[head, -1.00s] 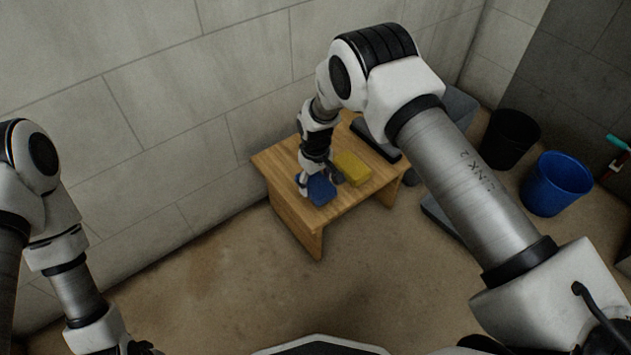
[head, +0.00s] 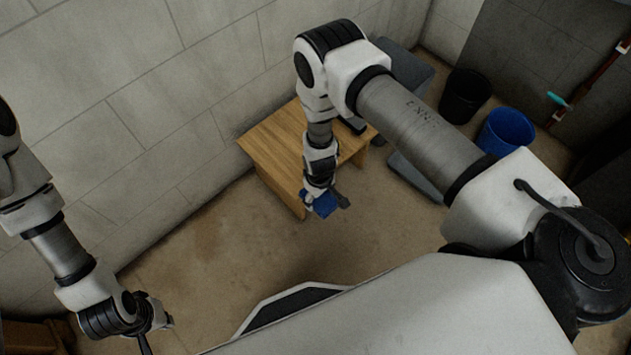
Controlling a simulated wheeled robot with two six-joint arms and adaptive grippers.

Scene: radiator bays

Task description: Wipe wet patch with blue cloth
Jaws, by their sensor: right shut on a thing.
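The blue cloth (head: 325,207) is held in my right gripper (head: 322,198), which is shut on it. The gripper hangs in front of the wooden table's near corner, and the cloth appears off the tabletop. My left gripper (head: 157,329) is low at the left, apart from the cloth, with its fingers seeming spread and nothing visible between them. A darker brownish patch (head: 207,240) shows on the floor left of the table; I cannot tell whether it is wet.
The wooden table (head: 268,138) stands against the block wall, its top partly behind my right arm. A black bucket (head: 464,96) and a blue bucket (head: 507,131) stand at the right. A wooden object (head: 35,335) is at the lower left. The floor before the table is clear.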

